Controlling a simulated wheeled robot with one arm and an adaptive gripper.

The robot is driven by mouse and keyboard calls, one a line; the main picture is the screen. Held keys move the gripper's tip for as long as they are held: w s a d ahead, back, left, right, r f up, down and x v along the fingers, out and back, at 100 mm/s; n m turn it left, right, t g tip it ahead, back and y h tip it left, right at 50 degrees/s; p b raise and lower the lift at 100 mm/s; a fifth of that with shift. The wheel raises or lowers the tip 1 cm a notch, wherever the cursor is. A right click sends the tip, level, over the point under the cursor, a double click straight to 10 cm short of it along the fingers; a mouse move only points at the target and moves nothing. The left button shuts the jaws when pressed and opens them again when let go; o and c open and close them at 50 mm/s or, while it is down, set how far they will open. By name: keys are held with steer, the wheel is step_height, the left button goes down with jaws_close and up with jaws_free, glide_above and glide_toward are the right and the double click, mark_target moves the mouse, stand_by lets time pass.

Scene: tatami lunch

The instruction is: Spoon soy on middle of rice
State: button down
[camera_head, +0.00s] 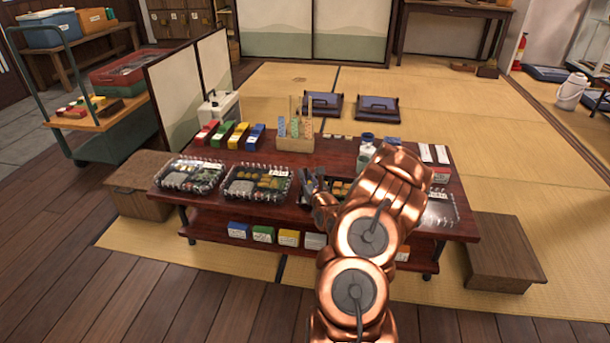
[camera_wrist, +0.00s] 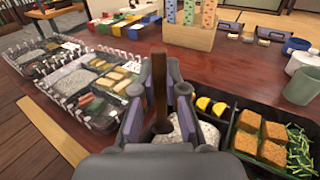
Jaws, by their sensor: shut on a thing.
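My gripper (camera_wrist: 157,105) is shut on a brown wooden spoon (camera_wrist: 158,85), held about upright with its handle up. The spoon's lower end is in front of the pale speckled rice (camera_wrist: 184,131) in a black lunch box (camera_wrist: 229,131). I cannot tell whether it touches the rice, and the fingers hide part of the rice. No soy can be made out on the spoon or rice.
Two clear-lidded lunch boxes (camera_head: 190,175) (camera_head: 256,184) stand left of my gripper. A wooden holder (camera_head: 294,143) with patterned sticks and several coloured boxes (camera_head: 238,135) stand behind. A green cup (camera_wrist: 301,86) and a blue-rimmed bowl (camera_wrist: 297,46) are at right. Table surface between is bare.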

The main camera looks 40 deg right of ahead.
steer(key=shift+f, duration=0.25)
steer(key=shift+s+d, duration=0.1)
steer(key=shift+s, duration=0.05)
steer(key=shift+s+d+p, duration=0.55)
steer(key=shift+s+p, duration=0.15)
steer(key=shift+s, duration=0.1)
steer(key=shift+s+d, duration=0.1)
stand_by(0.4)
steer(key=shift+s+d+p, duration=0.55)
steer(key=shift+s+p, duration=0.05)
steer(key=shift+s, duration=0.2)
steer(key=shift+s+d, duration=0.1)
steer(key=shift+s, duration=0.05)
steer(key=shift+s+d+p, duration=0.55)
steer(key=shift+s+p, duration=0.05)
steer(key=shift+s, duration=0.1)
steer(key=shift+w+p, duration=0.1)
steer(key=shift+p, duration=0.2)
